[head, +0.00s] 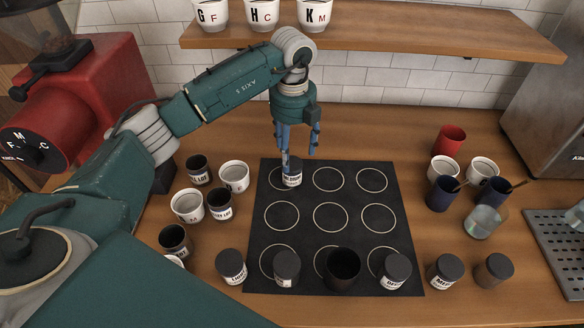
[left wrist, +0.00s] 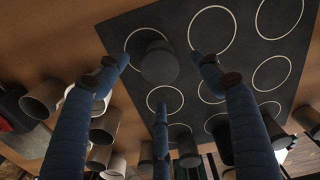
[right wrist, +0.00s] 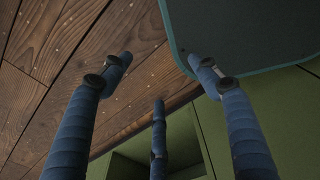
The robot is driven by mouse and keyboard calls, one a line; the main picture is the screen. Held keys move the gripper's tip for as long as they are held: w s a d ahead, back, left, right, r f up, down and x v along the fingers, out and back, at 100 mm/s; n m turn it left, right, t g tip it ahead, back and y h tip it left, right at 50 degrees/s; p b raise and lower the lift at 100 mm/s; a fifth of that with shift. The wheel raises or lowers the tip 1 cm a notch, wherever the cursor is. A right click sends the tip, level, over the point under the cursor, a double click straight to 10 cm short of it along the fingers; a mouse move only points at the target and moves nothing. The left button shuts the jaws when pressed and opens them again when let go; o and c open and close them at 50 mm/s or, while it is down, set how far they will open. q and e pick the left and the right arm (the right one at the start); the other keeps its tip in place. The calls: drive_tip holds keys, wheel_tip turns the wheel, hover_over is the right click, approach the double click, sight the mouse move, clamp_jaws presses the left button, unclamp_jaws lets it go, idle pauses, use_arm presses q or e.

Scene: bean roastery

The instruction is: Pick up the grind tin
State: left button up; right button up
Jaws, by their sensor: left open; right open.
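A dark tin with a white label (head: 292,177) stands upright in the back-left ring of the black mat (head: 330,242); its label is too small to read surely, but seems to end in "grind". My left gripper (head: 296,148) is open, pointing down just above and around it, with one finger partly in front of it. In the left wrist view the tin's dark lid (left wrist: 159,66) lies between the spread fingers, and none visibly grips it. My right gripper (right wrist: 160,64) is open and empty over a wooden floor in the right wrist view.
Several other dark tins, such as one (head: 286,268), stand along the mat's front. Cups and tins, such as a white cup (head: 234,177), crowd the left. A red cup (head: 450,139) and a glass (head: 483,221) are right. A shelf (head: 400,38) hangs above.

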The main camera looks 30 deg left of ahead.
sight(292, 164)
use_arm(q)
drive_tip(key=f+p, duration=0.1)
drive_tip(key=f, duration=0.2)
drive_tip(key=f+p, duration=0.1)
drive_tip(key=f, duration=0.1)
drive_tip(key=shift+s+p, duration=0.25)
drive_tip(key=shift+p, duration=0.1)
drive_tip(key=shift+f, duration=0.3)
drive_tip(key=shift+d+f, duration=0.1)
drive_tip(key=shift+f, duration=0.05)
drive_tip(key=shift+c, duration=0.3)
drive_tip(key=c, duration=1.3)
use_arm(e)
drive_tip(key=w+r, duration=0.1)
drive_tip(key=a+r, duration=0.1)
drive_tip(key=r, duration=0.1)
drive_tip(key=shift+w, duration=0.35)
